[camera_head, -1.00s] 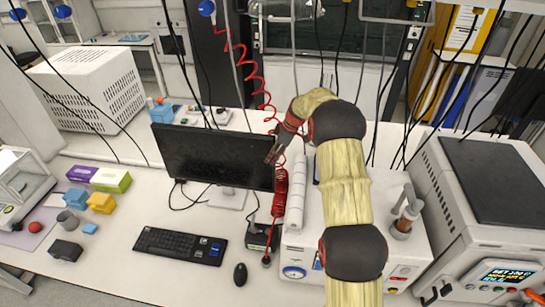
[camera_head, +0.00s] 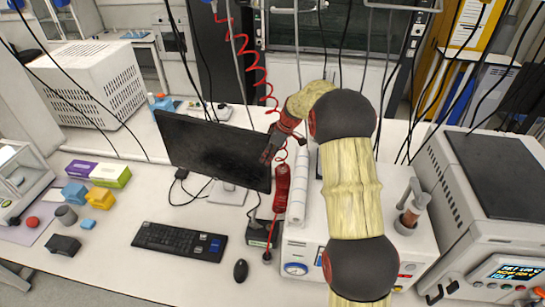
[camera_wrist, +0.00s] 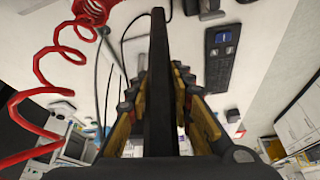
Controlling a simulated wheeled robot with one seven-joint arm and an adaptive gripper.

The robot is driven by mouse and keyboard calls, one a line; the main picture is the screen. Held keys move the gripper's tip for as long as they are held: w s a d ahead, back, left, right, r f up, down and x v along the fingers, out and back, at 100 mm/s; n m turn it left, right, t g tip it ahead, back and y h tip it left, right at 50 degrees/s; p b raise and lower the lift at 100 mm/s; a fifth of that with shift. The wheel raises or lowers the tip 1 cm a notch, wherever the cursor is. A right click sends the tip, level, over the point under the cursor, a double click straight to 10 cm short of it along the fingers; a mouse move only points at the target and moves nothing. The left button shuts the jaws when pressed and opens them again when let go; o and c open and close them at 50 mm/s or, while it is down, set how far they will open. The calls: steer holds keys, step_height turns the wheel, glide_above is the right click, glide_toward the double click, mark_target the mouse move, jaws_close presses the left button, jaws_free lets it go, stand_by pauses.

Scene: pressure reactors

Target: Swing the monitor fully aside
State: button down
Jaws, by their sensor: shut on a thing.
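The monitor (camera_head: 210,150) is a flat black screen on a light stand on the white bench, left of my arm in the head view. It stands at an angle, its right side closer to me than its left. My gripper (camera_head: 270,151) is at the monitor's right edge. In the wrist view, the monitor's thin dark edge (camera_wrist: 158,80) runs between the two fingers of my gripper (camera_wrist: 158,98), which are shut on it. The fingertips are partly hidden by the monitor in the wrist view.
A keyboard (camera_head: 180,241) and mouse (camera_head: 240,270) lie in front of the monitor. A red coiled cord (camera_head: 262,75) hangs behind my gripper. A white device (camera_head: 300,245) stands right of the monitor, partly under my arm. Small coloured boxes (camera_head: 110,174) lie at the left.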

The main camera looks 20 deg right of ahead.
steer(key=s+a+m+h+b, duration=0.1)
steer(key=a+m+b, duration=0.1)
steer(key=a, duration=0.7)
steer(key=s+a+m+t+b, duration=0.1)
steer(key=a+m+b, duration=0.1)
steer(key=a, duration=0.7)
steer(key=shift+s+m+h+b, duration=0.3)
steer(key=shift+s+m+h, duration=0.1)
steer(key=shift+m, duration=0.1)
steer(key=shift+a+r, duration=0.1)
steer(key=shift+r, duration=0.05)
steer(key=c, duration=1.8)
jaws_free()
steer(key=shift+o, duration=1.2)
steer(key=shift+w+a, duration=0.1)
steer(key=shift+a, duration=0.15)
steer(key=shift+d, duration=0.15)
